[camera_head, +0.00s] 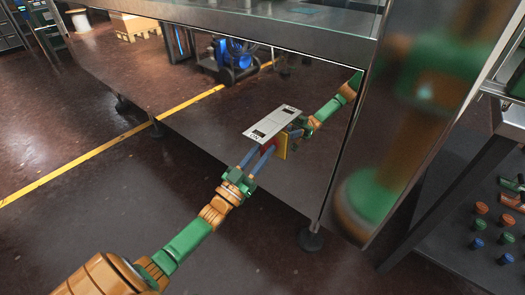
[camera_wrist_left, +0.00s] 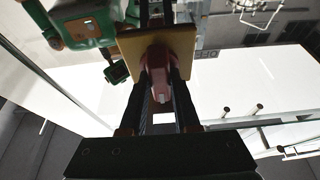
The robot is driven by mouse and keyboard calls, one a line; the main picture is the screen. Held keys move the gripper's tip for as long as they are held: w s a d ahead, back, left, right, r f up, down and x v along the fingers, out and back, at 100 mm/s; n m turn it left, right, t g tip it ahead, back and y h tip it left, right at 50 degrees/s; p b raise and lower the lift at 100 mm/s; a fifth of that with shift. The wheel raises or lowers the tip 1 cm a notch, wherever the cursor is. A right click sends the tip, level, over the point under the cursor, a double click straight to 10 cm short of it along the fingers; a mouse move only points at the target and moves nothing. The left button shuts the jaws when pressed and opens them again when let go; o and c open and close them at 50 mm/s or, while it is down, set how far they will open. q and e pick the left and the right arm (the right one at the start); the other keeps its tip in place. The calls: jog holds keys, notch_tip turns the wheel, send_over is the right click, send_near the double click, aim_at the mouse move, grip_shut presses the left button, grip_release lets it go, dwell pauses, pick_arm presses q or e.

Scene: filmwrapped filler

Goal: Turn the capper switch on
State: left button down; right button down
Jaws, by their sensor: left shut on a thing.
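The capper switch is a red knob (camera_wrist_left: 165,85) on a yellow plate (camera_wrist_left: 127,48). In the head view the yellow plate (camera_head: 282,149) sits on the front of the shiny steel cabinet, under a grey plate (camera_head: 272,123). My left gripper (camera_head: 264,157) reaches up to it from the lower left. In the left wrist view, the two dark fingers of my left gripper (camera_wrist_left: 168,95) are on either side of the knob and shut on it. The fingers hide the knob's sides, and I cannot tell which position it is turned to. My right gripper is not in view.
The steel cabinet (camera_head: 205,125) mirrors my arm and the room. Its foot (camera_head: 311,238) stands on the dark floor. A rack (camera_head: 455,215) with several orange, green and blue caps is at the right. The floor at lower centre is clear.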

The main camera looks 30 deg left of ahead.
pick_arm(q)
jog(key=c, duration=0.6)
grip_release()
jog(key=shift+c, duration=0.2)
jog(key=v, duration=0.7)
jog(key=shift+f, duration=0.1)
